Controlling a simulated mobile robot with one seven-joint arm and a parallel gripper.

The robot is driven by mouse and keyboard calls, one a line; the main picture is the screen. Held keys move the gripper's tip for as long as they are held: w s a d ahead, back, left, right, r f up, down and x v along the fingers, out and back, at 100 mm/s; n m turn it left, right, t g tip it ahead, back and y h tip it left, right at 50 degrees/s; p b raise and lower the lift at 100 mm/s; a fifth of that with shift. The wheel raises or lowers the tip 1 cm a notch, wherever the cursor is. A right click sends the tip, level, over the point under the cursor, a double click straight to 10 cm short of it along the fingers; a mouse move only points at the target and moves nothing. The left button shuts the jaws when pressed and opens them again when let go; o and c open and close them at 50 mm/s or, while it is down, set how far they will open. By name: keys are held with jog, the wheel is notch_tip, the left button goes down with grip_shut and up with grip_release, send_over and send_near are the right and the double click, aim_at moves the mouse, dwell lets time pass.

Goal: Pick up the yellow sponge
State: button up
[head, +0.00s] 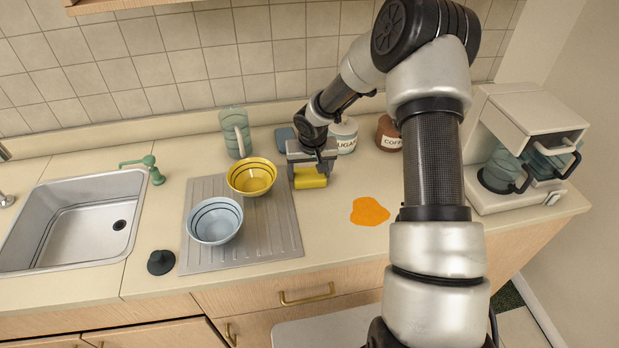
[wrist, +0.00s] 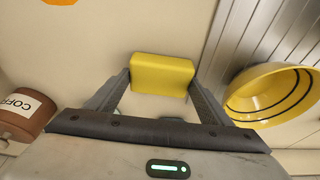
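The yellow sponge (head: 311,178) is a small block at the right edge of the grey ridged drainboard (head: 275,238). My gripper (head: 312,166) is pointed down over it. In the wrist view the sponge (wrist: 162,74) fills the space between my two fingertips (wrist: 160,82), with a finger close along each side. I cannot tell whether the fingers press on it or only flank it. I also cannot tell whether it rests on the counter.
A yellow bowl (head: 252,177) stands close left of the sponge, with a pale blue bowl (head: 215,220) nearer. A sugar jar (head: 344,135), a coffee jar (head: 388,135) and a glass jug (head: 235,133) stand behind. An orange spill (head: 368,211) lies right; the counter around it is clear.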

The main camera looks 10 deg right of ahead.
aim_at(310, 176)
jog(key=c, duration=0.4)
notch_tip(310, 176, up, 10)
jog(key=shift+r, duration=0.1)
jog(key=o, duration=0.3)
jog(key=shift+c, duration=1.3)
